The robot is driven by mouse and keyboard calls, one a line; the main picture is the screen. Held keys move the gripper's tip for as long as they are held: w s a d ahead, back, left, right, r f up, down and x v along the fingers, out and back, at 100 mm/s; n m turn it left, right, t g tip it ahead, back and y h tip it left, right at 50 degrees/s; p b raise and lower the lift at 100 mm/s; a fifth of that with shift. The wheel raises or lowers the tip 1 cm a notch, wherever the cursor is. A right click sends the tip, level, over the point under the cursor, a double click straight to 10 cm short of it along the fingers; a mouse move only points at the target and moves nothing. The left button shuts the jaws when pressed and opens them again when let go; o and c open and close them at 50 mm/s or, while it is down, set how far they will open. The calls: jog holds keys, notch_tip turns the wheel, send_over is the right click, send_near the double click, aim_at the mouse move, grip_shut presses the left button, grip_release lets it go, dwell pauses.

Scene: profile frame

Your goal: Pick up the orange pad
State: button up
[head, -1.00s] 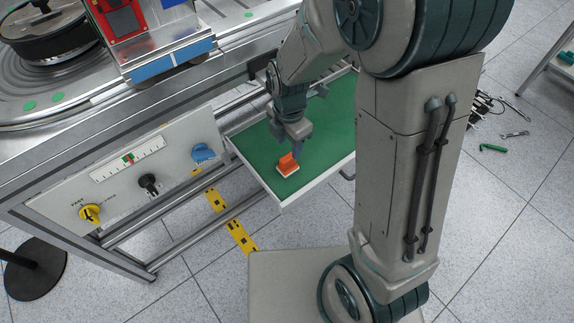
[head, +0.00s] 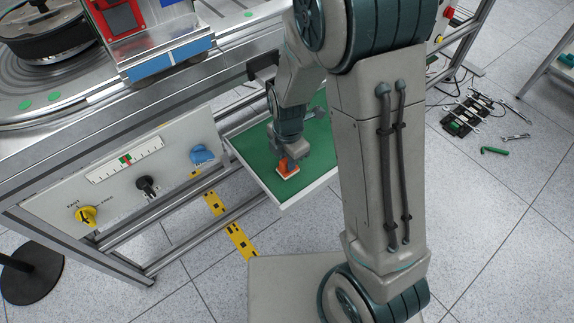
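The orange pad (head: 284,166) is a small orange block on a pale base. It lies on the green floor of the open drawer (head: 256,158), near the drawer's front corner. My gripper (head: 289,160) is low over the pad, right at its upper part, with the fingers pointing down. The gripper hides part of the pad. The fingers are too small and covered to tell whether they are open or shut on it.
The drawer's pale rim (head: 305,193) stands around the pad. A panel with knobs and a blue knob (head: 202,154) is left of it. A steel counter with a pan (head: 47,35) is above. Tools (head: 475,112) lie on the floor at right.

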grip_shut()
jog(key=shift+r, duration=0.5)
notch_tip(320, 180, up, 4)
jog(key=shift+d+f+p, duration=0.15)
jog(key=shift+p, duration=0.45)
jog(key=d+r+p, duration=0.1)
jog(key=d+r, duration=0.5)
jog(key=d, duration=0.5)
jog(key=shift+w+d+r, duration=0.2)
jog(key=shift+w, duration=0.1)
